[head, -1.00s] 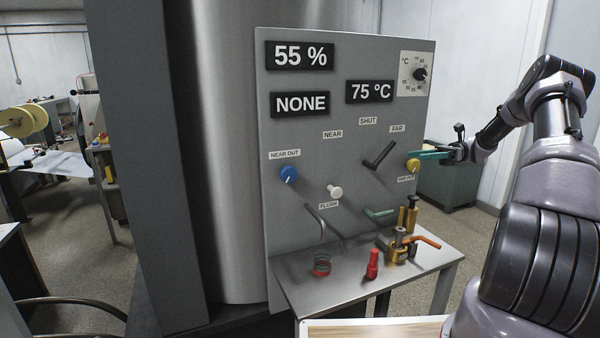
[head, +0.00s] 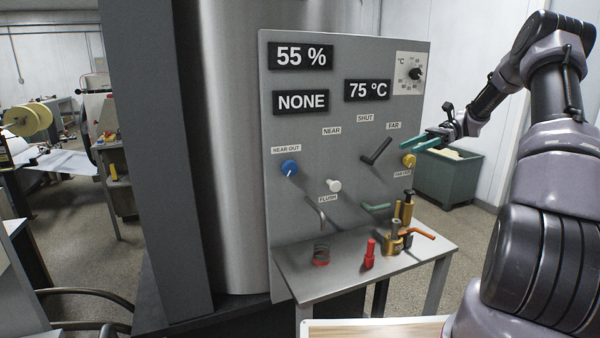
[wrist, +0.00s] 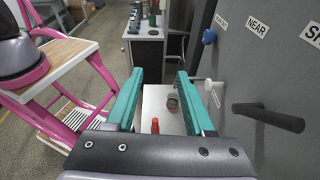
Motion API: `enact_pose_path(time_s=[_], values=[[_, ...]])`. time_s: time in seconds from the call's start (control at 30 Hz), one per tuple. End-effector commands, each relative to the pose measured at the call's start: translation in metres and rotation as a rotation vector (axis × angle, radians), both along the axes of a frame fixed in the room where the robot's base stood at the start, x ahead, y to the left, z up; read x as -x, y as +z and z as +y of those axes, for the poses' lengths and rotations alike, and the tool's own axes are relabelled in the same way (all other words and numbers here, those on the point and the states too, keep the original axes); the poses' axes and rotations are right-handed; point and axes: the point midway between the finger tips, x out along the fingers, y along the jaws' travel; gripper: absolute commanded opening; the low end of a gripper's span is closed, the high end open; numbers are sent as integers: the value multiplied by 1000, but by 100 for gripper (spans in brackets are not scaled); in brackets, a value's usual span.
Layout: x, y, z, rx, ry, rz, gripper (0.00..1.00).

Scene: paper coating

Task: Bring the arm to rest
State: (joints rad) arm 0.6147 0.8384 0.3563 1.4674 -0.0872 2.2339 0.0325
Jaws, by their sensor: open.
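My gripper (head: 422,142) is raised in front of the right part of the grey control panel (head: 345,222), close to the yellow knob (head: 408,161) and the FAR label. Its teal fingers are apart with nothing between them, as the wrist view also shows (wrist: 160,98). My arm comes in from the right side of the head view, bent at the elbow. In the wrist view the black lever (wrist: 268,117) is to the right of the fingers, apart from them.
A small steel table (head: 335,283) below holds a red-based spring (head: 321,254), a red bottle-like piece (head: 369,254) and brass fittings (head: 394,238).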

Motion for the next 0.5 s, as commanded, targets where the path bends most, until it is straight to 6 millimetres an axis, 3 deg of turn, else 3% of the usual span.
enact_pose_path(time_s=[0.27, 0.5], values=[[41, 41, 43, 231, 119, -206, 53], [99, 79, 75, 484, 242, -481, 53]])
